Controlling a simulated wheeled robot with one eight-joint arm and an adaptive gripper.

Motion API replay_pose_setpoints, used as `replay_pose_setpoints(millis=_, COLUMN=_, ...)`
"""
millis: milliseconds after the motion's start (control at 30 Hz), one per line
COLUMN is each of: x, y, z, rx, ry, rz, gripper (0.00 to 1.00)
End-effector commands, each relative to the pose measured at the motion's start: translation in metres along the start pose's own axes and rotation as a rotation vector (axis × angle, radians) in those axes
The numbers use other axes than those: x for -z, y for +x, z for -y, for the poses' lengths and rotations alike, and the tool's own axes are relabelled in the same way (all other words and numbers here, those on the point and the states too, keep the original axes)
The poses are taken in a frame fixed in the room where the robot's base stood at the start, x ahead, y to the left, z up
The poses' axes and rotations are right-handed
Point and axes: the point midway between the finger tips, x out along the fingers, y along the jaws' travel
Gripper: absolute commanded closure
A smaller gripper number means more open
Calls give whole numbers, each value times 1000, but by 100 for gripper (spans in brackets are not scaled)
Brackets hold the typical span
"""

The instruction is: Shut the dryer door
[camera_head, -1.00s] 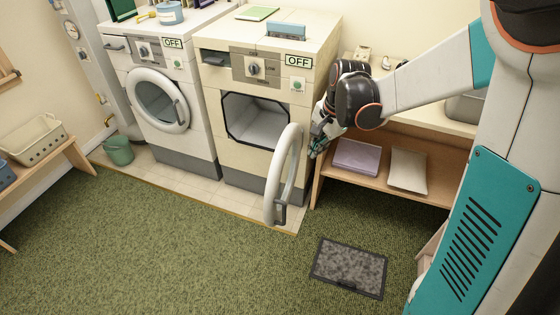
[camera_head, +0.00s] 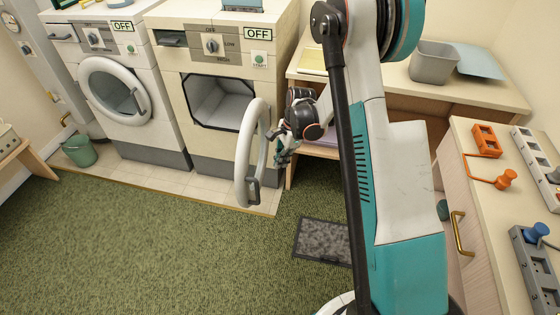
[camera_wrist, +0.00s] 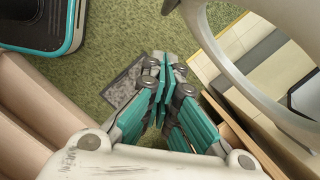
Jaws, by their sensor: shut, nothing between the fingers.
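The dryer (camera_head: 177,95) stands to the right of the washer and shows an OFF label. Its opening is square and dark-rimmed, and the drum inside looks empty. The round white dryer door (camera_head: 243,165) stands wide open, swung out to the right side of the opening, with a grey latch handle at its free edge. My gripper (camera_head: 283,157) is just right of the door, on its outer side. In the wrist view my gripper (camera_wrist: 163,75) has its teal fingers together with nothing between them, and the door ring (camera_wrist: 225,70) curves along the right. I cannot tell whether they touch.
The washer (camera_head: 115,90) with its round door shut is on the left, with a green bucket (camera_head: 79,150) beside it. A wooden shelf table (camera_head: 440,95) stands right of the dryer. A grey mat (camera_head: 322,240) lies on the green carpet. Open floor lies in front.

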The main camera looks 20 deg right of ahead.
Motion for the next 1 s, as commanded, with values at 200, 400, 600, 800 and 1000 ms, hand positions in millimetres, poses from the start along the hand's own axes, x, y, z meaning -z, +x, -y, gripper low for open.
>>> replay_pose_setpoints(millis=200, x=0, y=48, z=0, rx=0, ry=-2, rz=0, gripper=100)
replay_pose_setpoints(millis=400, x=-16, y=70, z=0, rx=-1, ry=-5, rz=0, gripper=100)
replay_pose_setpoints(millis=600, x=-35, y=73, z=0, rx=0, ry=-3, rz=0, gripper=100)
replay_pose_setpoints(millis=800, x=-39, y=72, z=0, rx=1, ry=-2, rz=0, gripper=100)
replay_pose_setpoints(millis=1000, x=-39, y=72, z=0, rx=1, ry=-1, rz=0, gripper=100)
